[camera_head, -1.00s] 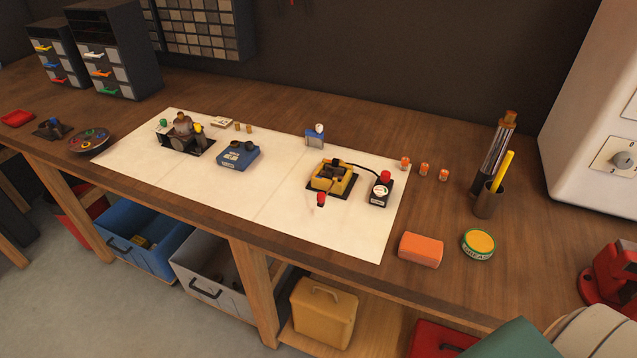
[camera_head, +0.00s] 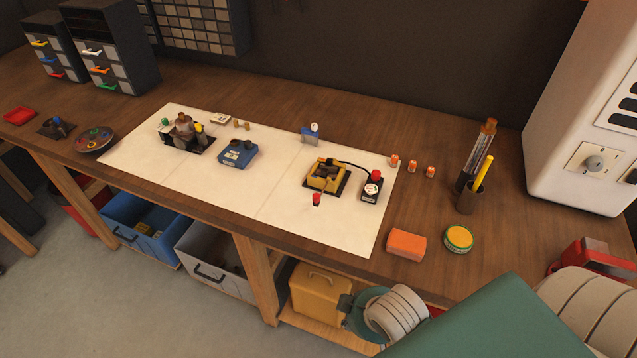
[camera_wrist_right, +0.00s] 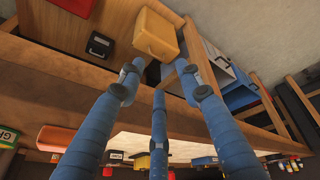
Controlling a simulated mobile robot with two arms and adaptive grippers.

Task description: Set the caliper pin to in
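A yellow caliper-like block (camera_head: 327,174) sits on a dark base on the white mat (camera_head: 270,205). A short pin with a red knob (camera_head: 316,199) stands at its front side. I cannot tell how far in the pin is. A black cable runs from the block to a dark box with a red button (camera_head: 372,186). My right gripper (camera_wrist_right: 160,75) shows three blue fingers spread apart with nothing between them, in front of the bench's edge. My left gripper is not in view.
A blue box (camera_head: 238,153) and a dark fixture with knobs (camera_head: 184,133) stand left on the mat. An orange block (camera_head: 406,245), a round tin (camera_head: 458,239) and a pen cup (camera_head: 469,199) stand right. The bench's front edge lies between my right arm and the mat.

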